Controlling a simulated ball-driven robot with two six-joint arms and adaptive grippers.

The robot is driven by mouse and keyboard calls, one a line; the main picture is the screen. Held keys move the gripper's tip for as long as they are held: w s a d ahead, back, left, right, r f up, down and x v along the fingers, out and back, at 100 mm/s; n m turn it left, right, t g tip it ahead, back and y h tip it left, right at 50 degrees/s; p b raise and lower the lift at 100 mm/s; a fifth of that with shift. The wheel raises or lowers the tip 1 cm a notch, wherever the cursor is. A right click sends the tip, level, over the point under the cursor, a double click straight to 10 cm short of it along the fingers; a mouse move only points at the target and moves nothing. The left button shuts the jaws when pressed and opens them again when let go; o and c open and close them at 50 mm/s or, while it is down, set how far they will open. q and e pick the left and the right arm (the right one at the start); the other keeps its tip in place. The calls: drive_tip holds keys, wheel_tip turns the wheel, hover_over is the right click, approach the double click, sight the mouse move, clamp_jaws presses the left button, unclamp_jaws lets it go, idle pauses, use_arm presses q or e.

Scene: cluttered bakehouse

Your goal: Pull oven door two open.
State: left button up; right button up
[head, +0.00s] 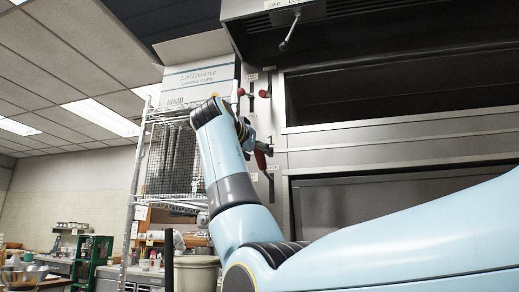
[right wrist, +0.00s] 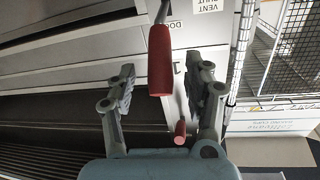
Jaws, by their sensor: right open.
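The deck oven (head: 390,137) fills the right side of the head view, with wide dark deck fronts. Red-handled levers run down its left edge; I cannot tell which number each carries. My right gripper (head: 247,132) is near a lever with a red handle (head: 263,159), partly hidden by my wrist. In the right wrist view my right gripper (right wrist: 165,76) is open, its fingers apart on either side of a red handle (right wrist: 160,62). I see no finger closed on it. A smaller red handle (right wrist: 180,132) shows lower between the fingers. My left gripper is not in view.
A wire rack (head: 172,160) stands left of the oven, with a large white carton (head: 199,76) on top. Another lever with a dark knob hangs from the hood (head: 290,32). A pale bin (head: 195,272) and green crate (head: 92,262) stand lower left.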

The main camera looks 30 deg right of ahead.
drive_tip(key=shift+x, duration=1.05)
drive_tip(key=shift+a, duration=0.1)
drive_tip(key=shift+c, duration=0.2)
clamp_jaws()
